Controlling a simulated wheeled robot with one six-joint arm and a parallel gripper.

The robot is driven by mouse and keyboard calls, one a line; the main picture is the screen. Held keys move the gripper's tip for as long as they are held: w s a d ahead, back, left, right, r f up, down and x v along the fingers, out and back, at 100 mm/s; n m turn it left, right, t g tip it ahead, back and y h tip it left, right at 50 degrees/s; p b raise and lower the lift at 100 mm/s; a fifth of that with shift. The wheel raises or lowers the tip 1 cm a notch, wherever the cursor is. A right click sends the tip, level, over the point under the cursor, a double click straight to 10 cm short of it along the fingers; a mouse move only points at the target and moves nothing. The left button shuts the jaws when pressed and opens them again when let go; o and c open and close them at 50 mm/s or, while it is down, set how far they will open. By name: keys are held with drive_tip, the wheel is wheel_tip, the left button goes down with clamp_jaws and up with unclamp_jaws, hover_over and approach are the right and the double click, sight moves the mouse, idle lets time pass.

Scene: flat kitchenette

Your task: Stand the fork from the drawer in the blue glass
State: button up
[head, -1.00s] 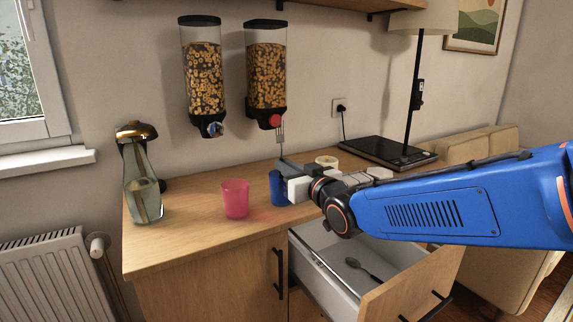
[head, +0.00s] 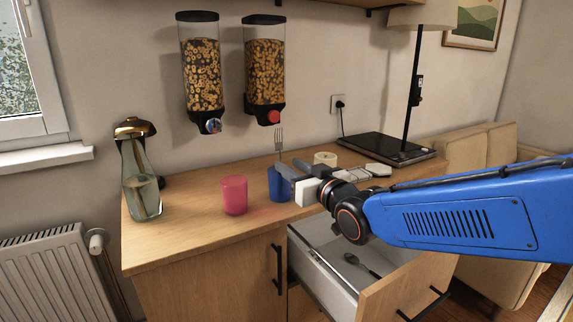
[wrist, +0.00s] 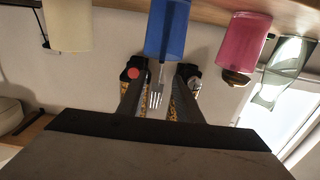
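The fork (head: 279,138) stands tines up at the blue glass (head: 280,188) on the counter. In the wrist view, which is upside down, the fork (wrist: 156,94) runs into the mouth of the blue glass (wrist: 167,28) and leans slightly. My gripper (head: 287,168) is at the glass's rim height, in front of it and to its right. In the wrist view its two fingers (wrist: 157,98) are spread, one on each side of the fork, with gaps between.
A pink glass (head: 234,195) stands left of the blue one, and a glass bottle (head: 141,185) farther left. The open drawer (head: 323,278) below holds a dark spoon (head: 362,265). Two cereal dispensers (head: 265,70) hang above.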

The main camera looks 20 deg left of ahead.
drive_tip(key=v, duration=1.4)
drive_tip(key=shift+s, duration=0.1)
idle(0.4)
